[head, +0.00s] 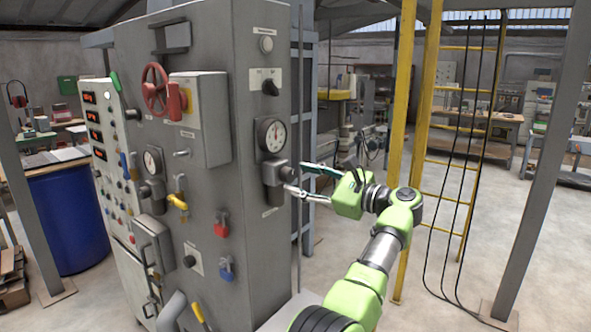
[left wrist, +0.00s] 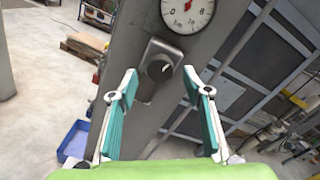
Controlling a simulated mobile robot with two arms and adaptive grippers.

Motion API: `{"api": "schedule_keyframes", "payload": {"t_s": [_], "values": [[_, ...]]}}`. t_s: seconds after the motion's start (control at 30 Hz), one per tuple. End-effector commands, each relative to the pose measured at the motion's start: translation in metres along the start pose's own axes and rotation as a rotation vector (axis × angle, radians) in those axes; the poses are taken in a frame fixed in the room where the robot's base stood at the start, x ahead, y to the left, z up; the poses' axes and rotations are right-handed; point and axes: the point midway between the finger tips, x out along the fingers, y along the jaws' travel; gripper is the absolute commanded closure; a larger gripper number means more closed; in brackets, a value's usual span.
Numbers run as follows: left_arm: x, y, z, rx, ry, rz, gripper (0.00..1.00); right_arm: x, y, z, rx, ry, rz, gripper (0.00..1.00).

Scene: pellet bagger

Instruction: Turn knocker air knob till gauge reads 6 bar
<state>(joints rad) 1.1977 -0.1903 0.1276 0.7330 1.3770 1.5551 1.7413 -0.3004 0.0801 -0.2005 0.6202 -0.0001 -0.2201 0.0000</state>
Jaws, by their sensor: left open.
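A round white gauge (head: 272,135) is on the right face of the grey cabinet; it also shows, cut off, at the top of the left wrist view (left wrist: 188,12). Its exact reading is too small to tell. Below it is a grey regulator block (head: 271,172) with a round knob (left wrist: 158,69) on its front. My left gripper (head: 295,176) is open, its two fingers pointing at the knob from the right. In the left wrist view the knob lies between and beyond the fingertips, with no contact visible. My right gripper is not in view.
A second gauge (head: 153,160), a red handwheel (head: 154,88), a yellow lever (head: 177,201) and red (head: 221,224) and blue (head: 227,267) padlock-like parts are on the cabinet (head: 215,40). A yellow ladder (head: 455,150) stands behind my arm. Open floor lies to the right.

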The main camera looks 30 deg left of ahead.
Motion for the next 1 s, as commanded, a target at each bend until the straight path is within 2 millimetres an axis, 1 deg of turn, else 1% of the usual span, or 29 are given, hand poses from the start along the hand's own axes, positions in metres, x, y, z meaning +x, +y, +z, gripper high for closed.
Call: {"api": "schedule_keyframes", "payload": {"t_s": [0.03, 0.2, 0.53, 0.57, 0.6, 0.67, 0.7, 0.87, 1.0], "values": [[0.008, -0.001, 0.003, 0.002, -0.003, 0.001, 0.55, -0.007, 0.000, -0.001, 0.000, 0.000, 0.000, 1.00], [0.022, -0.001, 0.001, 0.001, -0.001, 0.000, 0.55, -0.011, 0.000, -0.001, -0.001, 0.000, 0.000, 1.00], [0.024, 0.000, -0.001, 0.000, 0.000, -0.001, 0.55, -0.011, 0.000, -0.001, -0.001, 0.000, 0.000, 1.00], [0.024, 0.000, -0.001, 0.000, 0.000, -0.001, 0.63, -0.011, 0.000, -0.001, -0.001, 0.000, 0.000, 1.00], [0.024, 0.000, -0.001, 0.000, 0.000, -0.001, 0.73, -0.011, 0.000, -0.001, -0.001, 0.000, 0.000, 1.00], [0.024, 0.000, -0.001, 0.000, 0.000, -0.001, 0.89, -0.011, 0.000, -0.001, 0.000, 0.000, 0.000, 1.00], [0.024, 0.000, -0.001, 0.000, 0.000, -0.001, 0.94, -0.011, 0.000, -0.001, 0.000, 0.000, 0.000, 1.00], [0.024, 0.000, -0.001, 0.003, 0.000, -0.001, 0.94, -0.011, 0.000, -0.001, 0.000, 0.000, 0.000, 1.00], [0.024, 0.001, -0.002, 0.024, 0.001, -0.001, 0.94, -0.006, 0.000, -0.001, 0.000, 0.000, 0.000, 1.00]]}}
